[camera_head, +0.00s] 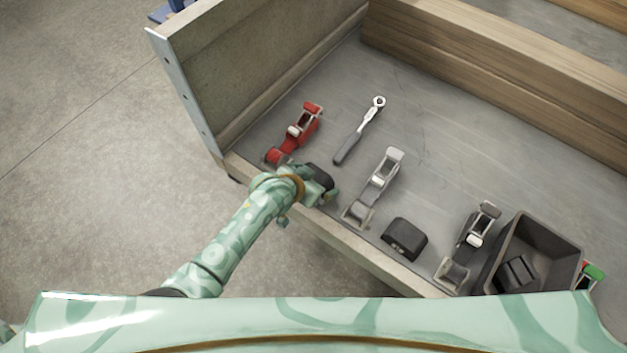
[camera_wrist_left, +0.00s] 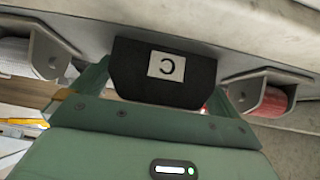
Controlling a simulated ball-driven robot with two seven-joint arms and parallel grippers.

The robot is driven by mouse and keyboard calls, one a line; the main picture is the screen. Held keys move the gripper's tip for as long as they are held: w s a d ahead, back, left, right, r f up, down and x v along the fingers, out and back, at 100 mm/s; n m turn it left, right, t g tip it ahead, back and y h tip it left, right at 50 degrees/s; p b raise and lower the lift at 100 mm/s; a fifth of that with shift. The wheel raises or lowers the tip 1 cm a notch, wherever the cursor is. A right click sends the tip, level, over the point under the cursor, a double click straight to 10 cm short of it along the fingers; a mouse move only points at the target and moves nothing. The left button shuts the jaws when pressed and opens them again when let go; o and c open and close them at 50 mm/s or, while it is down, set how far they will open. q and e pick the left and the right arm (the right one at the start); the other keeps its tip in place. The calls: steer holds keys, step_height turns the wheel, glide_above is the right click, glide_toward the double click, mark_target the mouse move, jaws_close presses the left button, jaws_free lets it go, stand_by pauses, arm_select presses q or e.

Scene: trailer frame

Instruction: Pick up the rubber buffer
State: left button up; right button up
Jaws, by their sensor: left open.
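A black rubber buffer (camera_head: 320,176) lies near the left front edge of the trailer bed, partly covered by my left gripper (camera_head: 312,190). In the left wrist view this buffer (camera_wrist_left: 190,88) shows a white label with a dark letter, which appears turned. There my left gripper (camera_wrist_left: 160,84) is open, with one green finger at each side of the buffer; whether they touch it I cannot tell. A second black buffer (camera_head: 405,239) lies apart, further right near the front edge. My right gripper is not in view.
A red ratchet (camera_head: 294,135) and two grey ratchets (camera_head: 374,187) (camera_head: 469,246) flank the buffers. A ratchet wrench (camera_head: 360,130) lies behind. A dark bin (camera_head: 545,232) with black blocks stands at right. Wooden beams (camera_head: 480,70) and a side board (camera_head: 240,65) bound the bed.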

arm_select(q)
steer(key=shift+r, duration=0.15)
steer(key=c, duration=1)
steer(key=shift+o, duration=0.2)
